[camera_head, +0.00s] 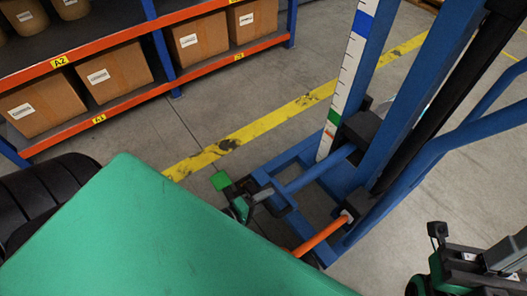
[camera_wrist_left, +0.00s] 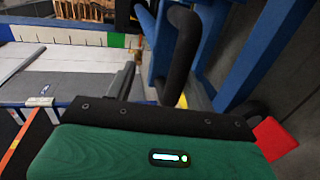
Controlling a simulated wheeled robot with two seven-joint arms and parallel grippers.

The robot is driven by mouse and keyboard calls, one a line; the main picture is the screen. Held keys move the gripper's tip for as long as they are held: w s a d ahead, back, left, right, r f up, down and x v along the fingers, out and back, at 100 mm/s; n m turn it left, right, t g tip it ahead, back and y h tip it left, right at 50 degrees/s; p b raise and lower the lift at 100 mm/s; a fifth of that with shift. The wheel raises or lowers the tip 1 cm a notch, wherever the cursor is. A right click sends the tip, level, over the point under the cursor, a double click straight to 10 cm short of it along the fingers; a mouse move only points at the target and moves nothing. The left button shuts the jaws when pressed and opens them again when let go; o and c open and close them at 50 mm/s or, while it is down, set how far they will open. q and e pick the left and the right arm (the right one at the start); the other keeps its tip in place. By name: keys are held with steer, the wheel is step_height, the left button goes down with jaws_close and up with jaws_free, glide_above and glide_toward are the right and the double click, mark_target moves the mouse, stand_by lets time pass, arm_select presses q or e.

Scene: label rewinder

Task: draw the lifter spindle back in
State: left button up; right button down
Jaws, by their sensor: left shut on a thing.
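The blue lifter (camera_head: 375,110) stands right of centre in the head view. A blue cylinder (camera_head: 320,170) lies across its base; its grey rod end (camera_head: 262,195) points left, and I take this to be the spindle. My left gripper (camera_head: 243,194) is at that end, partly hidden by the green cover in front. In the left wrist view, a black curved handle (camera_wrist_left: 182,55) runs between the fingers of my left gripper (camera_wrist_left: 160,90), which is shut on it. My right gripper (camera_head: 475,262) is at the bottom right, apart from the lifter; its fingertips do not show clearly.
An orange bar (camera_head: 322,235) sticks out low on the lifter. A white scale strip (camera_head: 343,80) runs up the mast. A shelf rack (camera_head: 165,50) with cardboard boxes stands at upper left. A yellow floor line (camera_head: 260,127) crosses clear concrete between rack and lifter.

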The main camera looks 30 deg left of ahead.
arm_select(q)
steer(key=shift+w+a+r, duration=0.1)
steer(key=shift+w+r, duration=0.1)
steer(key=shift+r, duration=0.15)
steer(key=f+p+v, duration=0.1)
steer(key=p+v, duration=0.4)
steer(key=v, duration=1.1)
steer(key=shift+s+p, duration=0.2)
steer(key=shift+p, duration=0.1)
stand_by(0.6)
steer(key=shift+p, duration=0.3)
